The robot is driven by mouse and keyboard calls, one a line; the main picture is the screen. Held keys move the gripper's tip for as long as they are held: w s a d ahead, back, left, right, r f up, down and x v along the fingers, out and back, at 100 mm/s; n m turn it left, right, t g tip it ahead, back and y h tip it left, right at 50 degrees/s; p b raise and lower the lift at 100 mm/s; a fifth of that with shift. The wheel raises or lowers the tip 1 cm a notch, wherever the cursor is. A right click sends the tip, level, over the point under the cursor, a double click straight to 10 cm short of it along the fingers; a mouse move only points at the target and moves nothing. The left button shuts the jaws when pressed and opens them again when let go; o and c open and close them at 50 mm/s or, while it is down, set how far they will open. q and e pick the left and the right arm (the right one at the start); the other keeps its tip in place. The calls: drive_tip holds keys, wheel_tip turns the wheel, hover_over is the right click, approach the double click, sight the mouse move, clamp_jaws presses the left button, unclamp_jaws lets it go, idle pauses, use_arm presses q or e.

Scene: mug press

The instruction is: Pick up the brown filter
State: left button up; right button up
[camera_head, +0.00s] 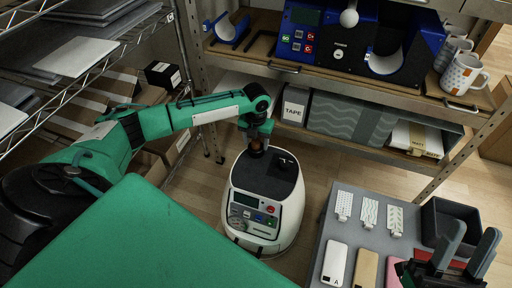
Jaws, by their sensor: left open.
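My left gripper (257,143) points down at the dark top of a white machine (262,218) standing on the floor. A small brown piece (256,147), which looks like the brown filter, shows at its fingertips, over the left part of that top. The fingers are small here and partly hidden by the wrist; they are open, and I cannot tell whether they touch the brown piece. My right gripper (466,246) is at the lower right above the grey table, its two fingers apart with nothing seen between them.
The grey table (322,262) holds patterned white strips, phone-like cases (335,262) and a black tray (455,220). A metal shelf behind carries a blue press (345,45), mugs (462,74) and a TAPE box (294,104). A wire rack (75,55) stands left. Floor shows around the machine.

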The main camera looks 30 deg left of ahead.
use_arm(q)
drive_tip(key=c, duration=1.1)
drive_tip(key=shift+r, duration=0.1)
